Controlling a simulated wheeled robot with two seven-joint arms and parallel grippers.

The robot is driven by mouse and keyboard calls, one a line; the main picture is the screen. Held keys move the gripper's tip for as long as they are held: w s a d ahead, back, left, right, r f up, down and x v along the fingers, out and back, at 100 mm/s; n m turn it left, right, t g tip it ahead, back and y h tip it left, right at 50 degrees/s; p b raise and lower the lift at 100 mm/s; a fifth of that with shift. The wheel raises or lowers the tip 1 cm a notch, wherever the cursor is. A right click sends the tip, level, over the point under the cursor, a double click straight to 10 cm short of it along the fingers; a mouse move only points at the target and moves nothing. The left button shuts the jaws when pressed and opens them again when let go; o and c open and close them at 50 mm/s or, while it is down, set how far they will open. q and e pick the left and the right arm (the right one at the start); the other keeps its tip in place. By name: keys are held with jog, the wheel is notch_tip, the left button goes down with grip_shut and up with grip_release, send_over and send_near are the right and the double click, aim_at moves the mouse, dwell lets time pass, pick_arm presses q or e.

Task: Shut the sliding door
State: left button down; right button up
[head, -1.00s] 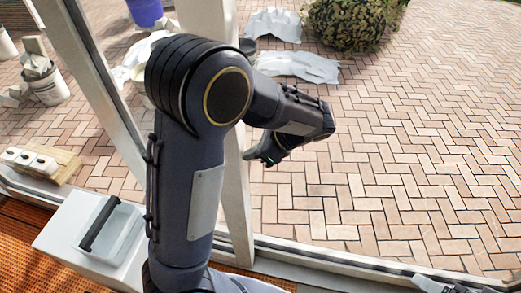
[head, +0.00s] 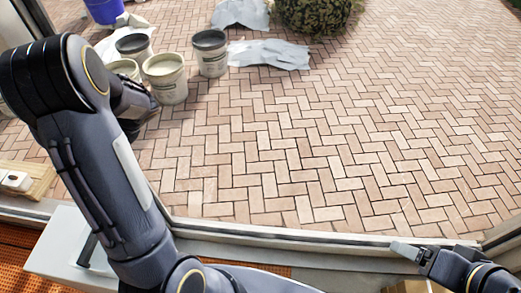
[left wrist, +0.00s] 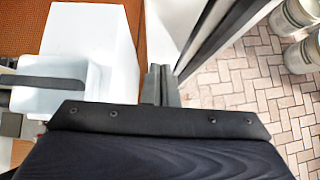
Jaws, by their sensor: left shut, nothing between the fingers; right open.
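The sliding door's pale upright edge with a dark strip (left wrist: 215,35) shows in the left wrist view. In the head view only a piece of an upright frame (head: 34,16) shows at the top left; my left arm hides much of that side. The floor track (head: 290,236) runs across the bottom, and the opening above it shows bare paving. My left gripper (left wrist: 162,84) is shut and empty, close beside the door's edge; I cannot tell if it touches. My left fingers are hidden in the head view. My right gripper (head: 408,250) is open and empty near the track at lower right.
A white box (head: 62,250) with a dark handle stands inside at lower left, close to my left arm; it also shows in the left wrist view (left wrist: 95,35). Several buckets (head: 165,78) and grey sheets (head: 268,54) lie outside on the paving (head: 320,150). The paving's middle is clear.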

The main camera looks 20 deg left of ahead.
pick_arm(q)
jog(key=s+a, duration=0.1)
jog(key=a, duration=0.6)
jog(key=shift+s+a+r+p, duration=0.15)
jog(key=shift+s+p, duration=0.15)
jog(key=shift+s, duration=0.05)
jog(key=shift+a+r, duration=0.1)
